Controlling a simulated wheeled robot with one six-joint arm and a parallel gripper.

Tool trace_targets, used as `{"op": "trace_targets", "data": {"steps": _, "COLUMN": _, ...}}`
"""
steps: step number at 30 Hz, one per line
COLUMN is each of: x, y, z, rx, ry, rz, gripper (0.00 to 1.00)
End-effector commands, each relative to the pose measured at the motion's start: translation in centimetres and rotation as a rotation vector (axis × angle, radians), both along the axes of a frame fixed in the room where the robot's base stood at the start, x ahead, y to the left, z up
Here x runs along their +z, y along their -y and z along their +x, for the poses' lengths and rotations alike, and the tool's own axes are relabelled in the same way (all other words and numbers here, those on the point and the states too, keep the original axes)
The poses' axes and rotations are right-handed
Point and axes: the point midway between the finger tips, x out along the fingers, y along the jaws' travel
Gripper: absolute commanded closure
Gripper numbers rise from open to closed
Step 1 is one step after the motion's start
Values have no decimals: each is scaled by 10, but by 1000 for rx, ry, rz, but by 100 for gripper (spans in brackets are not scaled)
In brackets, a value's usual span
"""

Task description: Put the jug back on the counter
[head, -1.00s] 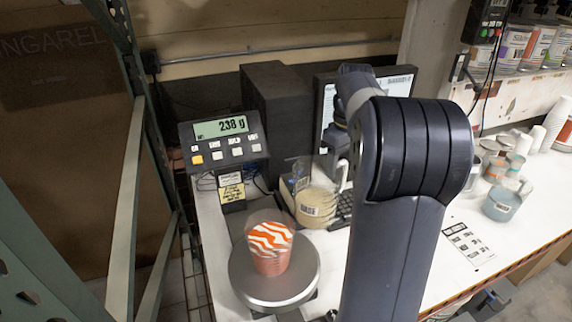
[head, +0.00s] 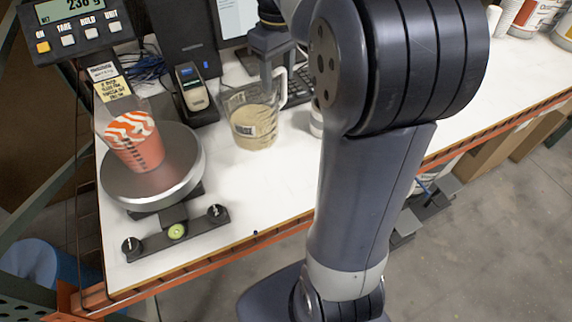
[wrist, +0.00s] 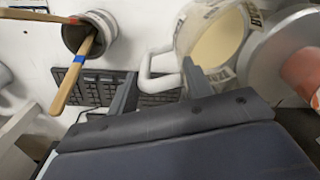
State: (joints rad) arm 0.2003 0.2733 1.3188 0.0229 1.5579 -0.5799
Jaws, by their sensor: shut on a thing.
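The clear jug (head: 254,122) holds cream-coloured liquid low inside and has a label on its side. It looks upright, at or just above the white counter (head: 240,185), right of the scale; whether its base touches is unclear. My gripper (head: 272,70) is shut on the jug's handle, above and behind it in the head view. In the wrist view the jug (wrist: 215,40) lies beyond the fingers, with its white handle (wrist: 148,75) between them.
An orange-and-white cup (head: 135,140) stands on the round scale pan (head: 160,190), left of the jug. A label device (head: 190,92) and keyboard (head: 298,88) stand behind. The wrist view shows a pot with brushes (wrist: 88,38). Counter in front of the jug is clear.

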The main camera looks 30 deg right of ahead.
Motion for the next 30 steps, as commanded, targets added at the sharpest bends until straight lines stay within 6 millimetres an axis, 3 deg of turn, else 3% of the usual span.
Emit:
{"op": "trace_targets", "data": {"steps": 22, "x": -93, "y": -5, "z": -3, "rx": 3, "ry": -3, "rz": 1, "gripper": 100}}
{"op": "trace_targets", "data": {"steps": 30, "x": -102, "y": -5, "z": -2, "rx": 3, "ry": 1, "rz": 0, "gripper": 100}}
